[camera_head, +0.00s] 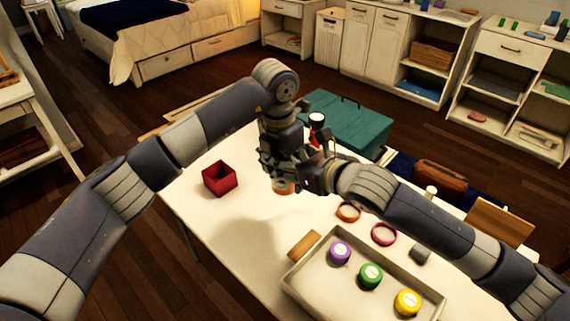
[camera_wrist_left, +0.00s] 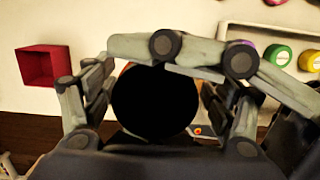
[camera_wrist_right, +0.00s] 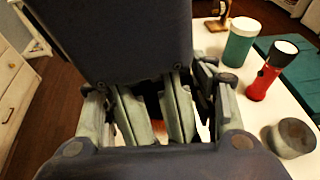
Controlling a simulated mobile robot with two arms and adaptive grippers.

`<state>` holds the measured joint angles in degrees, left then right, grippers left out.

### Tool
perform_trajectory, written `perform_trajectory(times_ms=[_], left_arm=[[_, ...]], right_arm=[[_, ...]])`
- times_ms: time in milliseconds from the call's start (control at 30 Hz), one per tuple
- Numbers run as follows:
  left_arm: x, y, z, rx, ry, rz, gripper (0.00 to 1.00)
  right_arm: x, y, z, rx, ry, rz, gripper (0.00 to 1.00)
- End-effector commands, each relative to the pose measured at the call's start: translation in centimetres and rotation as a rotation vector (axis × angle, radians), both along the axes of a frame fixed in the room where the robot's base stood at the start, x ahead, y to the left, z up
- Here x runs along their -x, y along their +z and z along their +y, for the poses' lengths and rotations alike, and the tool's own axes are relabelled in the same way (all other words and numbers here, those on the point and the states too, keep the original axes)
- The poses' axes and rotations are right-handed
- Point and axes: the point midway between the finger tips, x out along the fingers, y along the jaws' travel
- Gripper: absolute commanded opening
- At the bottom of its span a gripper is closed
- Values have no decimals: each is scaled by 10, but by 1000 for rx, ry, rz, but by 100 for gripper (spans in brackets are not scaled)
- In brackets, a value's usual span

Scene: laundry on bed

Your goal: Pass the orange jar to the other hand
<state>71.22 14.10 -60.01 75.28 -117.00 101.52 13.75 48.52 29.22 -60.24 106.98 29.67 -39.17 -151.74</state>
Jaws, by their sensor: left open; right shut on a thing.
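The orange jar (camera_head: 283,188) is held above the white table, mostly hidden behind my grippers; only its orange lower part shows in the head view. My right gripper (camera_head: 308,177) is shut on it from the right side. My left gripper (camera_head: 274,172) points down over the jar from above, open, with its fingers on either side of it. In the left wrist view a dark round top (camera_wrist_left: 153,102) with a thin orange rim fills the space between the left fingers. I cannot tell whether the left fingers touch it. In the right wrist view the jar is almost wholly hidden.
A red open box (camera_head: 220,178) stands left of the grippers. A tray (camera_head: 295,286) with purple, green and yellow lidded jars lies in front. A red flashlight (camera_wrist_right: 262,82) stands close beyond the grippers.

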Motion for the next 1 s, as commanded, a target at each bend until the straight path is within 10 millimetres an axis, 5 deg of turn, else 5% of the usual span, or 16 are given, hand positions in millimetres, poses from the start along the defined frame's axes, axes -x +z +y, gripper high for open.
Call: perform_trajectory(times_ms=[167,400,467,500,600,1000], left_arm=[[0,0,0,0,0,0,78],[0,0,-1,2,0,1,24],[1,0,-1,1,-1,1,23],[1,1,-1,3,-1,1,23],[1,1,-2,3,-2,1,23],[0,1,0,1,0,0,23]], right_arm=[[0,1,0,-1,0,-3,22],[0,1,0,-2,0,-2,22],[0,2,0,-3,0,-3,22],[0,2,0,-3,0,-3,60],[-1,2,0,-3,0,-3,76],[2,2,-2,0,0,-1,76]])
